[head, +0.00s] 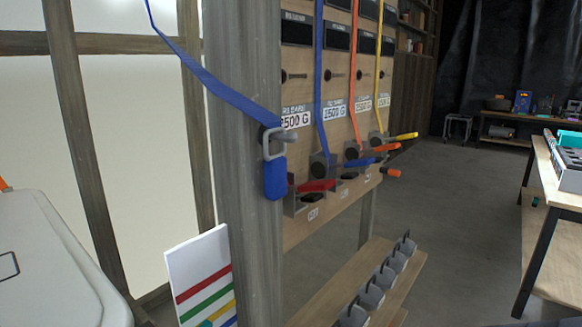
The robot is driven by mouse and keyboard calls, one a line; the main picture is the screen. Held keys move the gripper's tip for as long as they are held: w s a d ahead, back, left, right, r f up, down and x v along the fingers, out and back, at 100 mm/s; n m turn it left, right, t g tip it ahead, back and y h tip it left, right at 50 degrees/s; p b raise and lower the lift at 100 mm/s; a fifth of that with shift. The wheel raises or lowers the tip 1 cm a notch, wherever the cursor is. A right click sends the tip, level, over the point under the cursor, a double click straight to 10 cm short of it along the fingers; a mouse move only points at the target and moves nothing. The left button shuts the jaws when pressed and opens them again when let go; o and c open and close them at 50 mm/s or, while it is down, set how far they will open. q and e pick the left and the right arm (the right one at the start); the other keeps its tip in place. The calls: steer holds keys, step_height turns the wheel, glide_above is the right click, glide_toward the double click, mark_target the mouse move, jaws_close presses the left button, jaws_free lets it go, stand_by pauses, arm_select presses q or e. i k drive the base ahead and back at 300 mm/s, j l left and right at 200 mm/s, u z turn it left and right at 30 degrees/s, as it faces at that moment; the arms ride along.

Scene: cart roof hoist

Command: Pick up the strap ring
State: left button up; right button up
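A grey metal ring (273,143) shows near the middle of the head view, in front of the wooden post (247,228). It looks like the strap ring. A blue strap (215,85) runs from the upper left down to the post beside the ring. A blue padded piece (275,178) hangs just below the ring. I cannot tell exactly how the ring is attached to the post. Neither of my grippers is in view.
Behind the post is a wooden panel (342,205) with blue, orange and yellow straps and several coloured levers. Several grey weights (371,296) stand on a low shelf. A white rounded body (55,265) fills the lower left. A workbench (560,188) stands right; floor between is clear.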

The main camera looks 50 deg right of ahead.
mark_target(275, 166)
steer(key=l, duration=0.5)
steer(key=k+l, duration=0.15)
steer(key=l, duration=0.35)
steer(key=l+u, duration=0.1)
steer(key=l, duration=0.45)
steer(key=k, duration=0.05)
